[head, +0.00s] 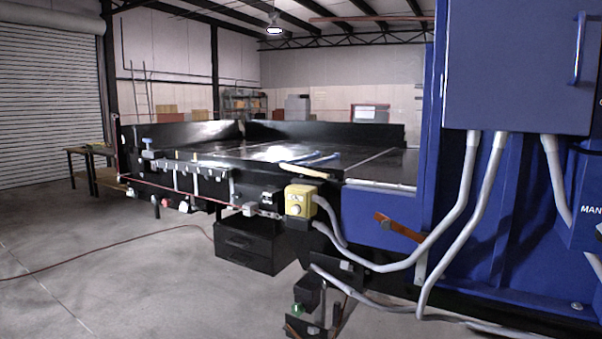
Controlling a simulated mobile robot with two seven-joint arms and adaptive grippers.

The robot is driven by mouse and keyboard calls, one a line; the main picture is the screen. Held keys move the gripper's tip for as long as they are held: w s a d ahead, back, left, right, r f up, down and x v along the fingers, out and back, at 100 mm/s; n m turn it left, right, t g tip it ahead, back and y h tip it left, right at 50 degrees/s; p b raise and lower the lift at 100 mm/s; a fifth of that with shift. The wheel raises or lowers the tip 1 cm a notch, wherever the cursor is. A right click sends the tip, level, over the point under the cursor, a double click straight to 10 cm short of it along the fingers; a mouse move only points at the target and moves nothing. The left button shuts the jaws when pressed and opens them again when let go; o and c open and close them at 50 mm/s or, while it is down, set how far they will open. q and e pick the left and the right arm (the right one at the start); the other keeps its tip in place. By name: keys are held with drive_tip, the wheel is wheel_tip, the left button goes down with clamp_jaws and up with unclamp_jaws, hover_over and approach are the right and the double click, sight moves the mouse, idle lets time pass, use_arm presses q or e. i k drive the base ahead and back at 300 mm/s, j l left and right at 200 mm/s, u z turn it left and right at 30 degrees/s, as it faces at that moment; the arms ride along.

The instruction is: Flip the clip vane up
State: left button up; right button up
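I cannot tell for certain which part is the clip vane. An orange flat lever (400,228) slants down to the right on the blue side panel of the machine. A pale tan bar (303,170) lies at the near edge of the black conveyor table (370,160), close to a yellow switch box (300,201). Several small clips or brackets hang along the table's front rail, too small to make out. Neither of my grippers shows in the head view.
The blue machine cabinet (500,70) fills the right side, with grey conduits (470,190) looping down from it. A black box (252,243) stands under the conveyor. A red cord crosses the floor at left. The concrete floor (110,285) at front left is mostly clear.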

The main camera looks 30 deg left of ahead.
sight(314, 173)
drive_tip(key=i+j+u, duration=0.15)
drive_tip(key=i+j, duration=1.05)
